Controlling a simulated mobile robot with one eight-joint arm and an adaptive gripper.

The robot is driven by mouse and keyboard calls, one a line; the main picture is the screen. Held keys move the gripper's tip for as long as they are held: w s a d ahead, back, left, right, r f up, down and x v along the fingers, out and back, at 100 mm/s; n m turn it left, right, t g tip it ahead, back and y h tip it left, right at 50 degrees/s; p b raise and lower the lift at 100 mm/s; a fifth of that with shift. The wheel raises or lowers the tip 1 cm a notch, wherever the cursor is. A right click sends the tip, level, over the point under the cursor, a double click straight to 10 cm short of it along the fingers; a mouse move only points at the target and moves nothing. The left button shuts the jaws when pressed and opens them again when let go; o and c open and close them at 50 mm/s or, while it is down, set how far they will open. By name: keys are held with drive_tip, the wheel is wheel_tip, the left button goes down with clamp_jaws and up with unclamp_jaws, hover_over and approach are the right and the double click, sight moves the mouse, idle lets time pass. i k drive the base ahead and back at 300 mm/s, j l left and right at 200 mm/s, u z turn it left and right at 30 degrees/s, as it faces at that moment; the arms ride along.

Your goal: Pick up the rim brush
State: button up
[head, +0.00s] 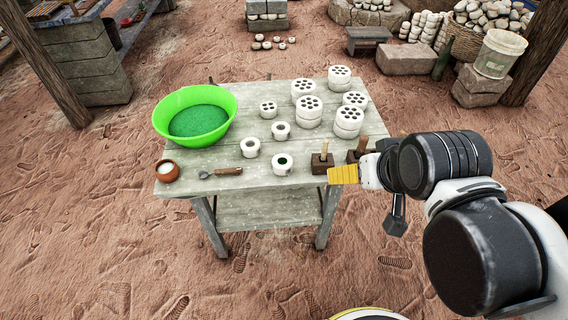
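A small hand tool (220,173) with a wooden handle and a grey head lies at the front of the table. Two dark blocks with upright wooden handles stand at the front right, a left one (321,164) and a right one (359,153) partly hidden by my arm. I cannot tell for sure which of these is the rim brush. My gripper (343,174) shows as a yellow tip at the table's front right edge, in front of the dark blocks in the picture. Its fingers cannot be told apart, and nothing visible hangs from it.
The wooden table (225,155) bears a green basin (197,115), a small brown pot (167,171) with white contents, and several white pieces with holes, such as a stack (349,120). Sandy ground (130,240) is open around it. Wooden posts (45,62) stand behind.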

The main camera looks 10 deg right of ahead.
sight(325, 143)
drive_tip(key=i+l+u, duration=0.15)
drive_tip(key=u, duration=0.25)
drive_tip(key=i+l+u, duration=0.1)
drive_tip(key=l+u, duration=0.65)
drive_tip(key=i+l, duration=0.05)
